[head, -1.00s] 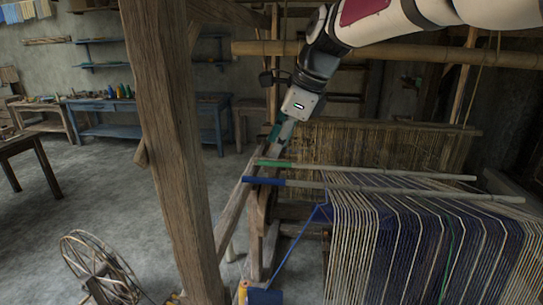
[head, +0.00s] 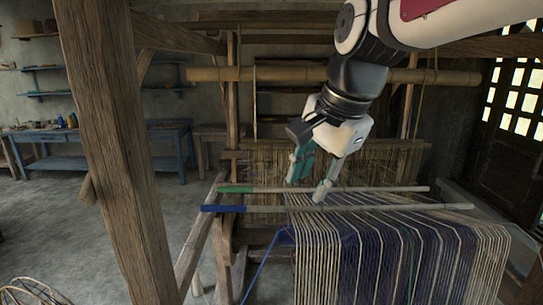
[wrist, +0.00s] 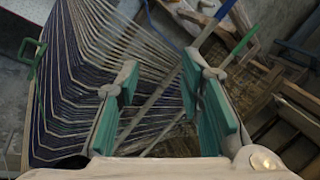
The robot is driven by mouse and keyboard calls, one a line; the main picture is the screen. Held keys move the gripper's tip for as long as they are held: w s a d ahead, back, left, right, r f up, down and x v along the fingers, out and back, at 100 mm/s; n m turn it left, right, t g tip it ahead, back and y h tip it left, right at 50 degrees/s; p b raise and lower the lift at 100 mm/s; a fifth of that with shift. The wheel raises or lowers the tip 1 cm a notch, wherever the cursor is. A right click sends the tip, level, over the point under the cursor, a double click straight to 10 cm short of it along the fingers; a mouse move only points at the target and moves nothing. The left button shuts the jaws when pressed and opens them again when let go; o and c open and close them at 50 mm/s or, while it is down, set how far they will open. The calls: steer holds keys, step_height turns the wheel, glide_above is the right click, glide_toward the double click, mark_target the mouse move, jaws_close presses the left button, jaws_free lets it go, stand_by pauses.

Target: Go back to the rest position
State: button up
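My gripper (head: 308,178) hangs above the loom's warp in the head view, left of the middle of the cloth. Its two fingers with green pads stand wide apart, with nothing held between them. It also shows in the wrist view (wrist: 165,100), where the rods and warp threads appear beyond the open fingers. A green-ended rod (head: 237,190) and a blue-ended rod (head: 222,209) lie across the striped warp (head: 385,255). Both rods show again at the upper right of the wrist view. I cannot tell how far the fingertips are above the rods.
A thick wooden post (head: 112,150) stands at the left front. A bamboo beam (head: 225,74) crosses behind my arm. A blue table (head: 165,150) stands at the back left. The grey floor (head: 60,235) left of the post is largely clear, apart from a wheel (head: 32,290).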

steer(key=s+d+f+n+h, duration=0.1)
steer(key=s+d+f+n, duration=0.3)
steer(key=s, duration=0.4)
steer(key=s+d+f+n+t+h, duration=0.1)
steer(key=s+d+f+n, duration=0.3)
steer(key=s+d+n, duration=0.2)
steer(key=s+d, duration=0.2)
steer(key=shift+s+d+t+b, duration=0.25)
steer(key=shift+d+t+b, duration=0.05)
steer(key=shift+d+b, duration=0.1)
